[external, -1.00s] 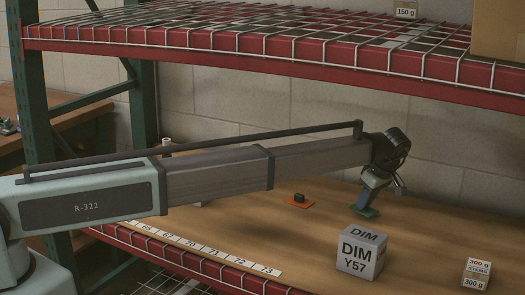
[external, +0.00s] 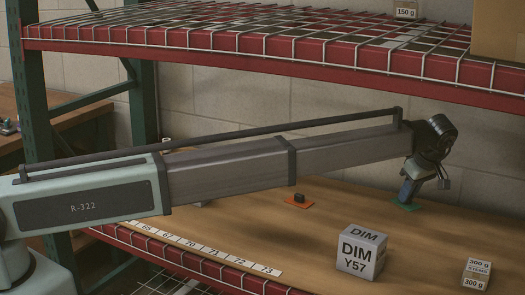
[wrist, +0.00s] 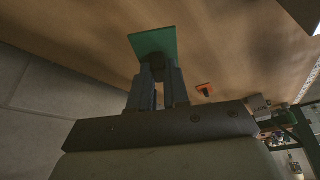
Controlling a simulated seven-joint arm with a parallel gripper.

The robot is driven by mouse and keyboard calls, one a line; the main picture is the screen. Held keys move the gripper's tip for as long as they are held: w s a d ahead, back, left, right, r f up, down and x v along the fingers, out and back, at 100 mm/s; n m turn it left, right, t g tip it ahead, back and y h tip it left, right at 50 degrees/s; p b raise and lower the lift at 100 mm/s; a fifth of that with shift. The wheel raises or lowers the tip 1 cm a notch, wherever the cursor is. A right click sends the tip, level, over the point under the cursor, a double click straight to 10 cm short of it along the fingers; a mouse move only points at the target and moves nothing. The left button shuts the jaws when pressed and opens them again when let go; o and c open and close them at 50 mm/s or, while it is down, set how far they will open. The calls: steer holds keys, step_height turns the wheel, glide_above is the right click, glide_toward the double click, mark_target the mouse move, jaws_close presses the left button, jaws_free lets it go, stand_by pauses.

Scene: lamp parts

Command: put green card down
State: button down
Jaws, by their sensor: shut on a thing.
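The green card (external: 405,205) is a flat green square at the back right of the wooden shelf. In the wrist view the green card (wrist: 157,42) shows at the fingertips, with a dark round knob (wrist: 154,61) on it. My gripper (external: 409,193) is above the card, and its two fingers (wrist: 155,72) are shut on the dark knob. The card is at or just above the shelf surface; I cannot tell whether it touches.
An orange card (external: 299,202) with a black knob lies left of the green one. A DIM Y57 box (external: 361,252) stands in front, and a 300 g box (external: 476,273) at the right. The red wire shelf (external: 300,45) hangs above. The wood around the green card is clear.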

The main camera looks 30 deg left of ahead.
steer(key=w+d+m+t+h, duration=0.2)
steer(key=w+d+m+h, duration=0.25)
steer(key=d+m, duration=0.6)
steer(key=shift+m+y, duration=0.35)
steer(key=shift+m, duration=0.5)
steer(key=shift+a+f, duration=0.3)
steer(key=shift+f, duration=1.3)
steer(key=shift+a+f, duration=0.35)
steer(key=shift+f, duration=1.3)
steer(key=shift+a+f, duration=0.3)
steer(key=shift+f, duration=1.3)
steer(key=shift+f, duration=0.1)
steer(key=c, duration=1.5)
jaws_free()
steer(key=shift+c, duration=0.2)
steer(key=o, duration=0.4)
steer(key=shift+o, duration=0.2)
steer(key=v, duration=1.2)
